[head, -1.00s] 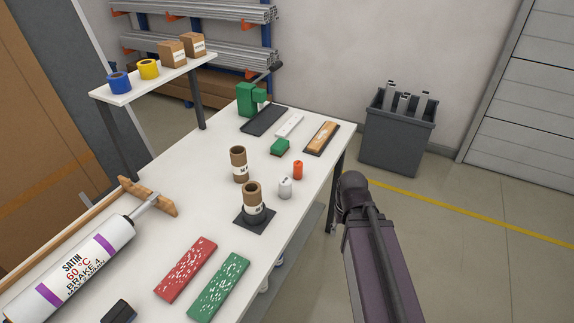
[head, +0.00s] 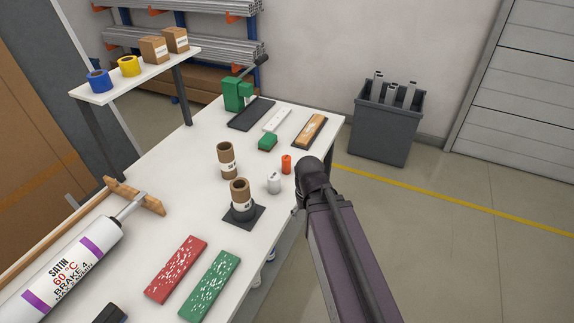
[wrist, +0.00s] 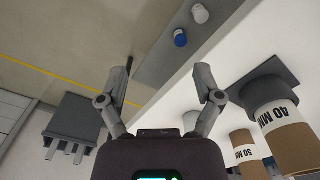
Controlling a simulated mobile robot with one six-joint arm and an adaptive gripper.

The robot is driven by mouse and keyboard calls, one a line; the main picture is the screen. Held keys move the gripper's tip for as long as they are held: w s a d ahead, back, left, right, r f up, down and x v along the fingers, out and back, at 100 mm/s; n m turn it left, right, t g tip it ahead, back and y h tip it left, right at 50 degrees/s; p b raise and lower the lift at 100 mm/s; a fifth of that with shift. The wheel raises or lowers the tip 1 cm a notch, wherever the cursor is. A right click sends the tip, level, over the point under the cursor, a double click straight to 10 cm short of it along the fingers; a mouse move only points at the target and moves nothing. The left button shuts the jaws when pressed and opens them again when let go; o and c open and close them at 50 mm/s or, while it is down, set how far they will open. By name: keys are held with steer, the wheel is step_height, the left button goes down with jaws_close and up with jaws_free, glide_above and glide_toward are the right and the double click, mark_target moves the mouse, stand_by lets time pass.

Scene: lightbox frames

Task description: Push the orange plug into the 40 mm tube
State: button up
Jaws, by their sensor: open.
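The orange plug (head: 286,164) stands upright on the white table near its right edge. The 40 mm tube (wrist: 288,142) is brown cardboard with a white label and stands upright on a dark base plate; it also shows in the head view (head: 239,188). The 50 mm tube (wrist: 247,158) stands beside it, and behind it in the head view (head: 226,152). My gripper (wrist: 160,84) is open and empty, off the table's edge and apart from both tubes. I cannot make out the orange plug in the wrist view.
A white plug-like piece (head: 273,184) stands between the orange plug and the 40 mm tube.

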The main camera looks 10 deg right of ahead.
mark_target(286, 158)
steer(key=w+r+n+p, duration=0.1)
steer(key=w+r+p, duration=0.2)
steer(key=w, duration=0.6)
steer(key=w+r+n+p, duration=0.1)
steer(key=w+r+p, duration=0.3)
steer(key=w, duration=0.5)
steer(key=w+r+n+p, duration=0.1)
steer(key=w+r+p, duration=0.3)
steer(key=w, duration=0.6)
steer(key=shift+r+n, duration=0.3)
step_height(286, 158, down, 8)
steer(key=b, duration=0.7)
steer(key=shift+w+b, duration=0.1)
steer(key=shift+b, duration=0.2)
steer(key=shift+f+b, duration=0.35)
steer(key=shift+a+f, duration=0.1)
step_height(286, 158, down, 3)
steer(key=b, duration=0.3)
steer(key=shift+w+a, duration=0.15)
steer(key=shift+f+b, duration=0.95)
steer(key=shift+b, duration=0.15)
